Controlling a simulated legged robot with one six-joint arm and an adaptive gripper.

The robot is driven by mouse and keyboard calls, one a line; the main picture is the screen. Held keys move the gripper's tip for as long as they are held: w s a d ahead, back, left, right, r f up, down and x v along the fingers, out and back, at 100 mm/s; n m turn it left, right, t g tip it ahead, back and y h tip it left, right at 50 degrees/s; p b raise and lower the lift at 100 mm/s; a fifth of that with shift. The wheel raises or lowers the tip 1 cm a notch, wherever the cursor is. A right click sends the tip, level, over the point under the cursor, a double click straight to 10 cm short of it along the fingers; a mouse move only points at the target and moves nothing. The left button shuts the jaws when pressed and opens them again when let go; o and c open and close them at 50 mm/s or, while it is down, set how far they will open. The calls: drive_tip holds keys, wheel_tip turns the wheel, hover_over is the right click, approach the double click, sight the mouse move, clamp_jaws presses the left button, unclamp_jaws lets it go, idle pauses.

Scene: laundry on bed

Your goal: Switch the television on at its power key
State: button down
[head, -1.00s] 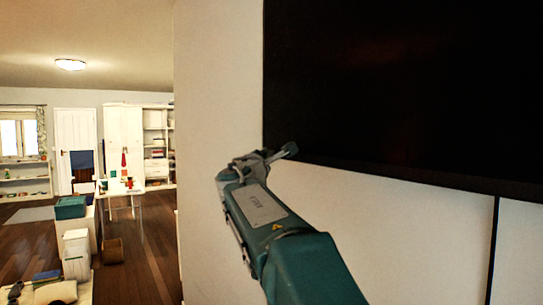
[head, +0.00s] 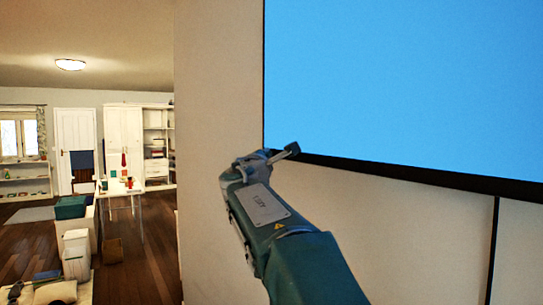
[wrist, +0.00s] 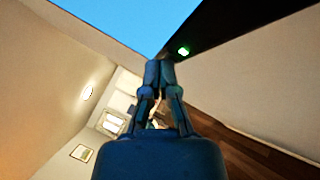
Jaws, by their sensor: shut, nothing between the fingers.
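The television (head: 410,80) hangs on the wall at the upper right of the head view. Its screen is lit plain blue above a black lower edge. In the wrist view the blue screen (wrist: 140,18) fills the top. A small green light (wrist: 184,51), perhaps at the power key, glows on the dark edge just right of my fingertips. My gripper (head: 292,149) is at the television's lower left corner; it also shows in the wrist view (wrist: 159,70), fingers together and empty. I cannot tell whether the tips touch the television.
A black cable (head: 494,245) runs down the wall below the television. The wall (head: 215,110) ends left of my arm, opening onto a room.

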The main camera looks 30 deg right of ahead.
drive_tip(key=shift+a, duration=0.75)
drive_tip(key=shift+a, duration=0.1)
drive_tip(key=a, duration=0.5)
drive_tip(key=shift+s, duration=0.1)
